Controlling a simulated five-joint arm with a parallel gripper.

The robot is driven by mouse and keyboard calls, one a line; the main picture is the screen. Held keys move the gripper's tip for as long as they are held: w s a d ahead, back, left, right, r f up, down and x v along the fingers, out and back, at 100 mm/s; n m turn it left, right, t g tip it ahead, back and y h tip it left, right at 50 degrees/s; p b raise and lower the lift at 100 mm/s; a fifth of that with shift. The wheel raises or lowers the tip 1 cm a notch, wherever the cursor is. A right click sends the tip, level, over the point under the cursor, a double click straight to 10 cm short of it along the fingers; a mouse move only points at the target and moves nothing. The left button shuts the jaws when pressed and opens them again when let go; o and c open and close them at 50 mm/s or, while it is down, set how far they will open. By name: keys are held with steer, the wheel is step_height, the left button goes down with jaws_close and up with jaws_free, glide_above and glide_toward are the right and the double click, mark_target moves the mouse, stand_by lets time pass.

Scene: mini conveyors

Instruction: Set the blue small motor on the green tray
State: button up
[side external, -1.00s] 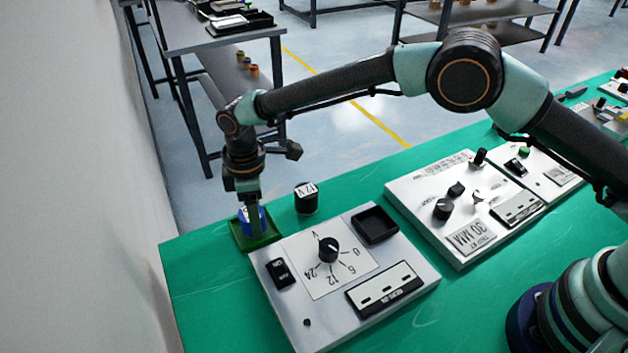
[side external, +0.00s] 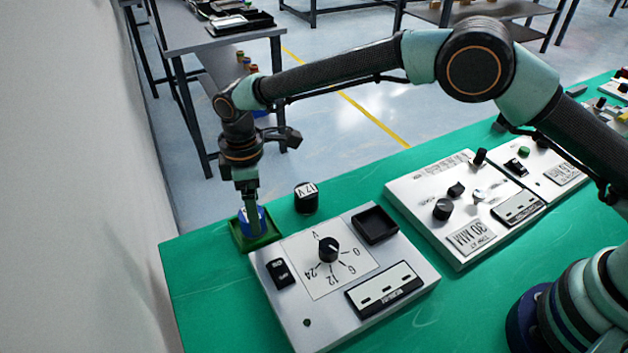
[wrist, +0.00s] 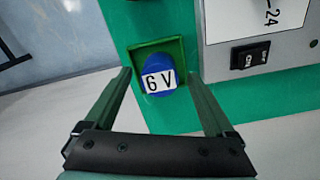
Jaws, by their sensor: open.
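The blue small motor (wrist: 150,65), with a white "6 V" label, sits upright in the green tray (wrist: 176,48). In the side external view the blue motor (side external: 261,216) shows inside the green tray (side external: 240,241) at the table's far left corner. My gripper (side external: 251,215) is just above the motor in that view. In the wrist view my gripper (wrist: 158,82) is open, with its fingers spread to either side of the motor and a gap visible on both sides.
A black cylinder marked "12 V" (side external: 306,198) stands to the right of the tray. A control panel with a dial (side external: 300,310) lies close in front of the tray. A second panel (side external: 410,190) is farther right. The table edge is close behind the tray.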

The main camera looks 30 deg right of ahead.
step_height(320, 180, up, 10)
steer(key=d+r+m+t, duration=0.1)
steer(key=d+r+m, duration=0.3)
steer(key=d+r, duration=0.55)
steer(key=s+d+r+m+t, duration=0.2)
steer(key=s+d+r+m, duration=0.1)
steer(key=d, duration=0.6)
steer(key=s+d+f+m+t, duration=0.2)
steer(key=s+d+m, duration=0.5)
steer(key=s+d, duration=0.6)
steer(key=shift+s+d+t, duration=0.3)
steer(key=shift+d, duration=0.35)
